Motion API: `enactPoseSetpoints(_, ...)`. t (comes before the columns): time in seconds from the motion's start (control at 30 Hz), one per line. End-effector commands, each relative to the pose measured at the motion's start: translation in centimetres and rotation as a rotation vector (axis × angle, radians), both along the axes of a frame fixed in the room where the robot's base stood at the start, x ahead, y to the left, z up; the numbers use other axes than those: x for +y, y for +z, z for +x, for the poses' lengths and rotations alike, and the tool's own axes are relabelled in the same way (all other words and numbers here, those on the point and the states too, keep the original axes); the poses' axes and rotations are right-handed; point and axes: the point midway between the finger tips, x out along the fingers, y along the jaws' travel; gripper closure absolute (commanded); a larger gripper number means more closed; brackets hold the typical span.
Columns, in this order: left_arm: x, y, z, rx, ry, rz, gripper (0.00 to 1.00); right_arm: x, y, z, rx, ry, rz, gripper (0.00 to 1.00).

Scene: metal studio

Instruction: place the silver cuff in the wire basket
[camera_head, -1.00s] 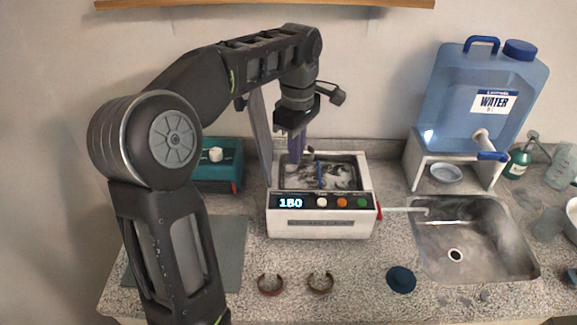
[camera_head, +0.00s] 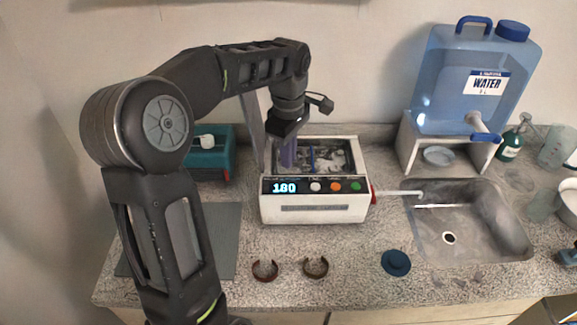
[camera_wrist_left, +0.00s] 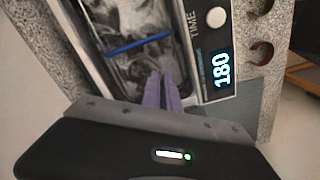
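The white cleaner (camera_head: 316,208) stands on the counter, its open tank holding the wire basket (camera_head: 325,158) in rippled liquid. The basket's blue handle crosses the tank in the left wrist view (camera_wrist_left: 135,45). My left gripper (camera_head: 288,162) points down with its purple fingers in the left part of the tank. In the wrist view its fingers (camera_wrist_left: 162,88) are close together. A thin grey curved band, seemingly the silver cuff (camera_wrist_left: 151,66), shows at the tips; liquid and glare blur it. My right gripper is out of view.
A reddish cuff (camera_head: 264,271) and a brownish cuff (camera_head: 315,268) lie on the counter before the cleaner. A dark blue round lid (camera_head: 396,262) lies right of them. The sink (camera_head: 470,225) and water jug (camera_head: 475,80) are at the right, a teal box (camera_head: 210,155) at the left.

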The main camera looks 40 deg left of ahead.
Motion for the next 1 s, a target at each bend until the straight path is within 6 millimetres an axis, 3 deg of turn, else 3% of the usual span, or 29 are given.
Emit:
enactPoseSetpoints(0.2, 0.0, -0.4, 0.0, 0.002, 0.0, 0.0, 1.0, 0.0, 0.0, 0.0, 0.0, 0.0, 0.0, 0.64)
enactPoseSetpoints(0.5, 0.0, -3.7, -0.1, 0.002, 0.001, 0.0, 1.0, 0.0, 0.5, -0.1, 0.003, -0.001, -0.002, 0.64)
enactPoseSetpoints(0.87, 0.0, -4.2, 0.0, 0.001, 0.0, 0.0, 1.0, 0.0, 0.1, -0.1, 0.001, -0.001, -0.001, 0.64)
enactPoseSetpoints(1.0, 0.0, -4.1, 0.0, 0.001, 0.0, 0.0, 0.86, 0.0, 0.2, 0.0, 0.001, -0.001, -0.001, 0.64)
